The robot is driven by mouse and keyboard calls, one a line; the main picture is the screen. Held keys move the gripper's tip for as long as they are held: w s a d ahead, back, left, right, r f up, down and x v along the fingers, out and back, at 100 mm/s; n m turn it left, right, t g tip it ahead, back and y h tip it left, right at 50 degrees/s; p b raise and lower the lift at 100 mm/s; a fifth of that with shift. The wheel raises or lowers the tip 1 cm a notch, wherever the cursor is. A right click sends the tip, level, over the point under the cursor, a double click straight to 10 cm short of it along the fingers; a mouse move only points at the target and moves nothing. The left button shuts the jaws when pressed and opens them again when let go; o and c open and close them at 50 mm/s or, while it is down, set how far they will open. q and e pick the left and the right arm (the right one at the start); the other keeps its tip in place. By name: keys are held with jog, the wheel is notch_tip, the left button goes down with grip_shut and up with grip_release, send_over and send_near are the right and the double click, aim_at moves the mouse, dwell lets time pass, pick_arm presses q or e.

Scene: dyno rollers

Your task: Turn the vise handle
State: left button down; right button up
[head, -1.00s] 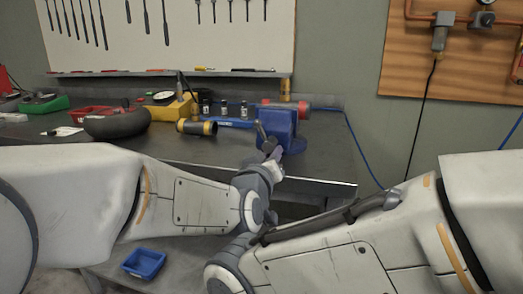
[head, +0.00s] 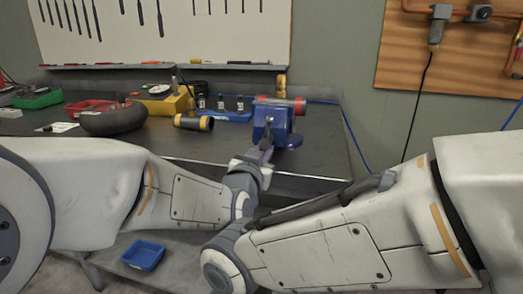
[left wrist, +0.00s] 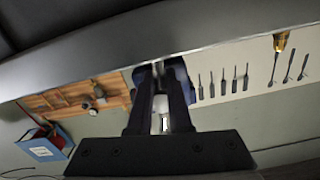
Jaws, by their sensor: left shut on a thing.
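The gripper is shut on the vise handle, which is mostly hidden by the fingers. My right gripper is out of view; only the right arm shows.
A black and yellow flashlight (head: 193,122), a dark ring (head: 112,119), a yellow box (head: 167,104) and a blue bottle holder (head: 238,116) lie left of the vise. A blue bin (head: 143,255) sits on the lower shelf. My two arms are close together in front.

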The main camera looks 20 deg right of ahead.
pick_arm(q)
jog(key=shift+r, duration=0.7)
jog(key=c, duration=0.7)
grip_release()
jog(key=shift+o, duration=0.2)
jog(key=shift+f, duration=0.2)
jog(key=shift+f, duration=0.1)
jog(key=shift+s+f, duration=0.1)
